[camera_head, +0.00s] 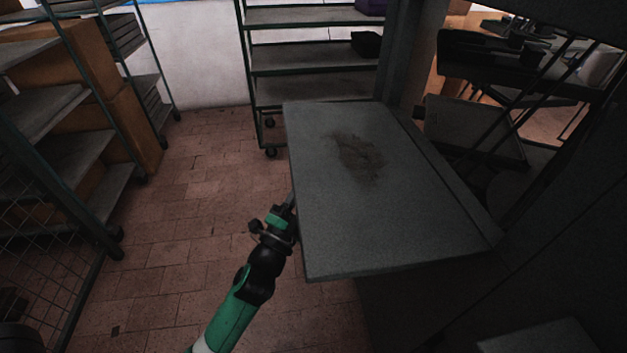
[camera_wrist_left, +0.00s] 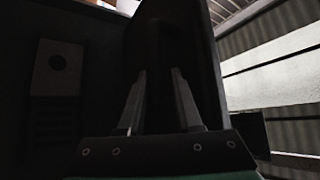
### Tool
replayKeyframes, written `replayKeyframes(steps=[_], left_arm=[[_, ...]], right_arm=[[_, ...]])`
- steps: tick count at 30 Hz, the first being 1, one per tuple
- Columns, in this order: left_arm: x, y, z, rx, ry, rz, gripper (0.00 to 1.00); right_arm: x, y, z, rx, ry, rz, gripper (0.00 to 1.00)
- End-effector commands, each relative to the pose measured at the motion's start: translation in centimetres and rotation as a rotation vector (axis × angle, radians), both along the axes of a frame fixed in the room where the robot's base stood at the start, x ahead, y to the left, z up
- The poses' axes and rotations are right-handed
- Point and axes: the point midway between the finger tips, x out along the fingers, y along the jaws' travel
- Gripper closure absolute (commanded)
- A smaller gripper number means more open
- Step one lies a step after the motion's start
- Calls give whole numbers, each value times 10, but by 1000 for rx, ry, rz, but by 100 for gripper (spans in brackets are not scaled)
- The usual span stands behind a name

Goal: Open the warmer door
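The warmer appears to be the dark cabinet whose grey, stained top (camera_head: 330,215) fills the middle of the head view; its front is hidden from above. In the left wrist view a dark upright panel (camera_wrist_left: 200,50), probably the door, stands beyond the fingers, with a faint vertical bar, perhaps its handle, near its middle. My left gripper (camera_wrist_left: 160,75) points at this panel with its two fingers apart, and a dark gap shows between them. In the head view it is at the left edge of the grey top, its tips partly hidden. Contact cannot be told. My right gripper is not in view.
A light plate with a round dial (camera_wrist_left: 57,65) is on a dark face at left in the wrist view. A wheeled rack (camera_head: 310,60) stands at the back, and shelving with brown boxes (camera_head: 125,130) at the left. Tiled floor (camera_head: 190,210) between is clear.

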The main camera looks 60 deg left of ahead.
Motion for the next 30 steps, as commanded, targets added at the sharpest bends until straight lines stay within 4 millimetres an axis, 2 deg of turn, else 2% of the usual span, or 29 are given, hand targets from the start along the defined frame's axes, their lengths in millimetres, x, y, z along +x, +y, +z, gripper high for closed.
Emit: replayKeyframes(steps=[14, 20, 26, 27, 30], left_arm=[[-4, -2, 1, 4, -5, 0, 48], [-30, -18, -18, 4, -5, -2, 48], [-74, -43, -44, 1, 0, -2, 48], [-76, -44, -39, 1, 1, 2, 48], [-84, -48, -43, -1, 1, 3, 48]], right_arm=[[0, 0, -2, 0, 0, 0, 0], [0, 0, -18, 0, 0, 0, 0], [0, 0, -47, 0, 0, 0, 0], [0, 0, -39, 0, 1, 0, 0], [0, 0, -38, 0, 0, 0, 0]])
